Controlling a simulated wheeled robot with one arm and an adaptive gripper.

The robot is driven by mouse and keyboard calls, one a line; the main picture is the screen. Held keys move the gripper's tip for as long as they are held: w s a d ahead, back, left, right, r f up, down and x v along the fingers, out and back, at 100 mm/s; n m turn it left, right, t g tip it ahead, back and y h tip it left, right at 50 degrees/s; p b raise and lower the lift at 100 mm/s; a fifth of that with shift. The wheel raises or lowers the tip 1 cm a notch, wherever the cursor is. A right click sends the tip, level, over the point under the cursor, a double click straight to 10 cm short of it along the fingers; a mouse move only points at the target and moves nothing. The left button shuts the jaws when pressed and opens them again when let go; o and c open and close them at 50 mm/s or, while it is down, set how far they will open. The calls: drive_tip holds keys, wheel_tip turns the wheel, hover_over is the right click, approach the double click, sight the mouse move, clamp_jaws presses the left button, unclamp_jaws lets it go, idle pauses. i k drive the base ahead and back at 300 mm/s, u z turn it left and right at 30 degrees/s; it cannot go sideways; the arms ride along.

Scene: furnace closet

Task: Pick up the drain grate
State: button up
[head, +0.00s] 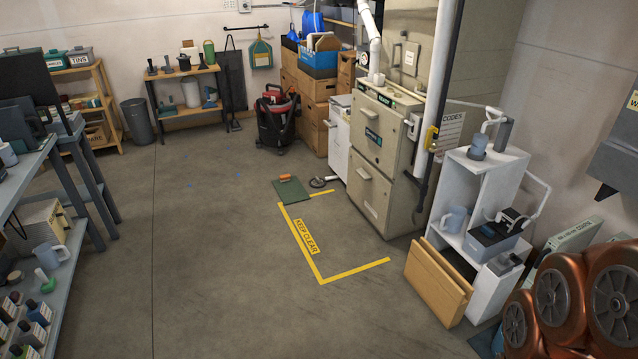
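A small round dark piece (318,183) lies flat on the floor at the foot of the furnace, just right of a green mat. It looks like the drain grate, but it is too small to be sure, and I cannot tell whether it sits over a drain opening. A thin light piece reaches from it toward the white cabinet. My gripper is not in view; only copper-coloured rounded parts, probably of my arm, show at the lower right.
The green mat (290,191) holds a small orange-brown item. Yellow "keep clear" tape (322,281) marks the floor before the beige furnace (379,150). The middle floor is clear.

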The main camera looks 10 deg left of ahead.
sight(317, 181)
drive_tip(key=u, duration=0.55)
drive_tip(key=i, duration=1.7)
drive_tip(key=u, duration=0.7)
drive_tip(key=i, duration=3.35)
drive_tip(key=z, duration=0.85)
drive_tip(key=i, duration=1.1)
drive_tip(key=z, duration=0.3)
